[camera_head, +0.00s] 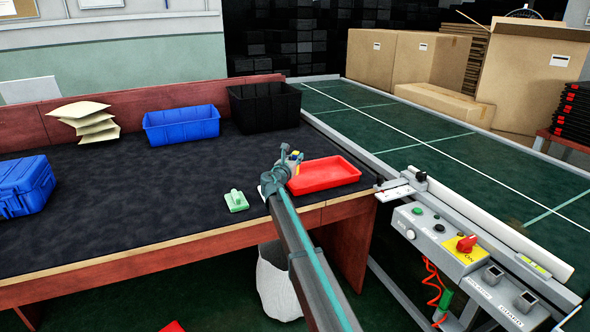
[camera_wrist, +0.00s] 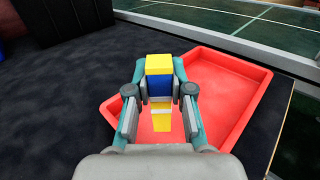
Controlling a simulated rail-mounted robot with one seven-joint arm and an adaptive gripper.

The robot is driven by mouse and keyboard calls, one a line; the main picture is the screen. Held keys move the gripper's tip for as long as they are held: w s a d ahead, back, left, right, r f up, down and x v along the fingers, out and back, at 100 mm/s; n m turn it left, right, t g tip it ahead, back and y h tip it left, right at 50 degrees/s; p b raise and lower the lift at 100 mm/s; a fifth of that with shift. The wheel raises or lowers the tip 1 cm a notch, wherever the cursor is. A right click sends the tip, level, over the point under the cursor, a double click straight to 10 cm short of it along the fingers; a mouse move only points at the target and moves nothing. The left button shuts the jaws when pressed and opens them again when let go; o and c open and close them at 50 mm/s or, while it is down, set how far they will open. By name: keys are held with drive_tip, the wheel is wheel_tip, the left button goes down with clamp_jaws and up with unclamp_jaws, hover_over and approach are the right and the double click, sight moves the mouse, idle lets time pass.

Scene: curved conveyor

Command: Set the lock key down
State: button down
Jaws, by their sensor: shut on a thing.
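My gripper (camera_head: 284,168) is at the red tray's left end in the head view. In the wrist view my gripper (camera_wrist: 160,98) is shut on a small yellow and blue piece, which I take to be the lock key (camera_wrist: 159,66). Its top is yellow, its middle blue, and a yellow part shows below between the fingers. In the head view only a bit of the lock key (camera_head: 297,156) shows beside the gripper. The red tray (camera_wrist: 236,85) lies beneath and around it in the wrist view. Whether the key touches the tray floor I cannot tell.
The red tray (camera_head: 345,166) sits at the table's right end, near the conveyor (camera_head: 400,125). A green and white object (camera_head: 236,201) lies to its left. Blue bin (camera_head: 181,126) and black bin (camera_head: 264,107) stand at the back. The middle of the dark table is clear.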

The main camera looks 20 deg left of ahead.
drive_tip(key=shift+w+a+f, duration=0.25)
drive_tip(key=shift+w+f, duration=0.1)
drive_tip(key=shift+f, duration=0.1)
drive_tip(key=f, duration=0.3)
drive_tip(key=shift+w+a+f, duration=0.3)
drive_tip(key=shift+w, duration=0.05)
drive_tip(key=shift+f, duration=0.3)
drive_tip(key=shift+f+b, duration=0.2)
drive_tip(key=shift+b, duration=0.15)
drive_tip(key=c, duration=1)
unclamp_jaws()
drive_tip(key=shift+c, duration=0.2)
drive_tip(key=shift+r, duration=0.1)
drive_tip(key=shift+r, duration=0.15)
drive_tip(key=s, duration=1.2)
drive_tip(key=shift+d, duration=0.25)
